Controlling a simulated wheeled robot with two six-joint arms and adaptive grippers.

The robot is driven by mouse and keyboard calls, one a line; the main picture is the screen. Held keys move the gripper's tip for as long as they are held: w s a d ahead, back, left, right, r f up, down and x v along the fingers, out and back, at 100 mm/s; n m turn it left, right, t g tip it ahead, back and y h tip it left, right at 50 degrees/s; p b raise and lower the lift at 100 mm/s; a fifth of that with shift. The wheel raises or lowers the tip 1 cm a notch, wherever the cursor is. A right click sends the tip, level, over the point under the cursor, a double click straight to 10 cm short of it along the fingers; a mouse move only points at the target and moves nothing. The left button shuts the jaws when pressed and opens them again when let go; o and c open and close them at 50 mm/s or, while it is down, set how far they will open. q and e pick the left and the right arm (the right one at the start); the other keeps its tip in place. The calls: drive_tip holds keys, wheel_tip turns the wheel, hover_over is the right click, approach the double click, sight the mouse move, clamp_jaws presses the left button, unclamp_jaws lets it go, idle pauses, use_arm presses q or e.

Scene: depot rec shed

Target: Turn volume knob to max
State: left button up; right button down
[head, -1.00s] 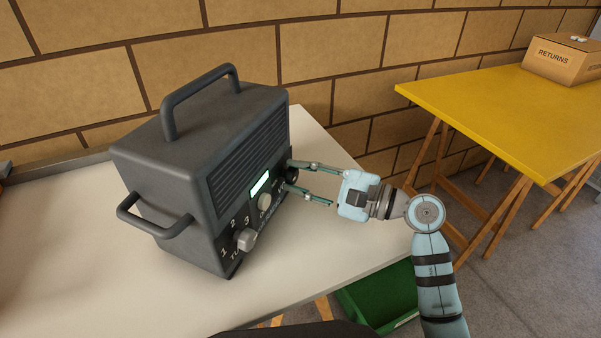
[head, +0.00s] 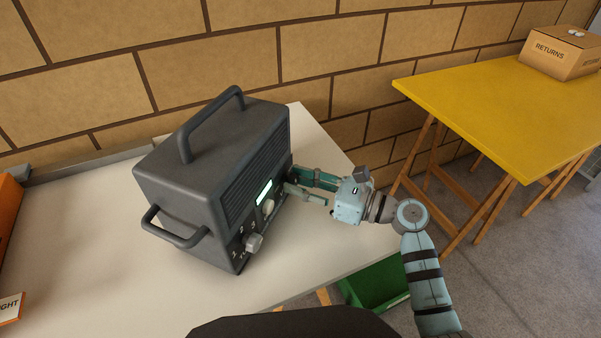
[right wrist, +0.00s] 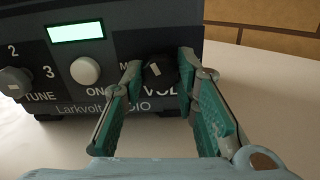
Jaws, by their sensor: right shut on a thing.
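The dark grey radio (head: 205,165) stands on the white table, its front panel turned to the right. The black volume knob (right wrist: 160,72), above the letters "VOL", is at the right end of the panel in the right wrist view. Its white mark points up and slightly left. My right gripper (head: 293,180) is shut on the volume knob, one finger on each side; the right wrist view shows both fingers (right wrist: 160,75) against it. In the head view the fingers mostly hide the knob. My left gripper is not in view.
A round white button (right wrist: 85,71) marked "ON" and a grey tune knob (right wrist: 15,82) sit left of the volume knob, below a lit display (right wrist: 76,31). The white table (head: 110,270) is clear before the radio. A green bin (head: 375,285) stands below its edge.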

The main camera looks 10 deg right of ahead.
drive_tip(key=m+p, duration=0.4)
drive_tip(key=m, duration=0.1)
drive_tip(key=shift+r+m+p, duration=0.15)
drive_tip(key=shift+m+p, duration=0.15)
drive_tip(key=m+p, duration=0.2)
drive_tip(key=m, duration=0.1)
drive_tip(key=shift+m+p, duration=0.3)
drive_tip(key=shift+p, duration=0.1)
drive_tip(key=m+p, duration=0.2)
drive_tip(key=m, duration=0.1)
drive_tip(key=shift+m, duration=0.3)
drive_tip(key=m+p, duration=0.3)
drive_tip(key=m, duration=0.2)
drive_tip(key=shift+p, duration=0.3)
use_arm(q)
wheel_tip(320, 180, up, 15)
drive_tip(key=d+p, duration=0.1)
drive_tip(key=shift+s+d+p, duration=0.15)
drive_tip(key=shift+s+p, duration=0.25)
use_arm(e)
drive_tip(key=m, duration=0.4)
drive_tip(key=shift+f+m, duration=0.2)
drive_tip(key=shift+m, duration=0.1)
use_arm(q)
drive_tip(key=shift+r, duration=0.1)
use_arm(e)
drive_tip(key=c, duration=1.2)
unclamp_jaws()
drive_tip(key=shift+c, duration=0.2)
